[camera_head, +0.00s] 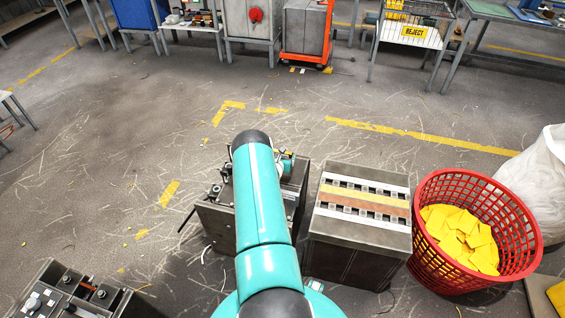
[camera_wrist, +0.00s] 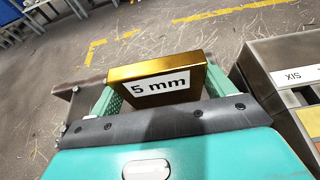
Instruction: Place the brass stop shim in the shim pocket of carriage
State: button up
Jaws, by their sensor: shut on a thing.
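The brass stop shim (camera_wrist: 190,72) is a thick brass-coloured block with a white "5 mm" label. My gripper (camera_wrist: 160,90) is shut on it, with a teal finger at each side; the floor shows behind it. In the head view my teal arm hides the gripper and shim. A dark metal fixture (camera_head: 213,217) with clamps and knobs stands behind my arm, partly hidden. Another fixture (camera_head: 62,296) with dark blocks and a knob is cut off at the lower left. I cannot tell which is the carriage, and no shim pocket is clearly visible.
A metal stand (camera_head: 357,252) with slotted, coloured rows is right of my arm; its labelled edge shows in the wrist view (camera_wrist: 262,75). A red basket (camera_head: 430,255) of yellow pieces and a white sack (camera_head: 540,185) are farther right. Open floor lies behind and left.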

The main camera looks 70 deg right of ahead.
jog(key=shift+w+d+f, duration=0.2)
jog(key=shift+d+f, duration=0.45)
jog(key=shift+f, duration=1.65)
jog(key=shift+f, duration=0.1)
jog(key=o, duration=1)
jog(key=shift+f, duration=0.1)
jog(key=shift+r, duration=0.2)
jog(key=shift+a+r, duration=0.15)
jog(key=shift+a, duration=0.2)
jog(key=v, duration=1.1)
jog(key=shift+a, duration=0.1)
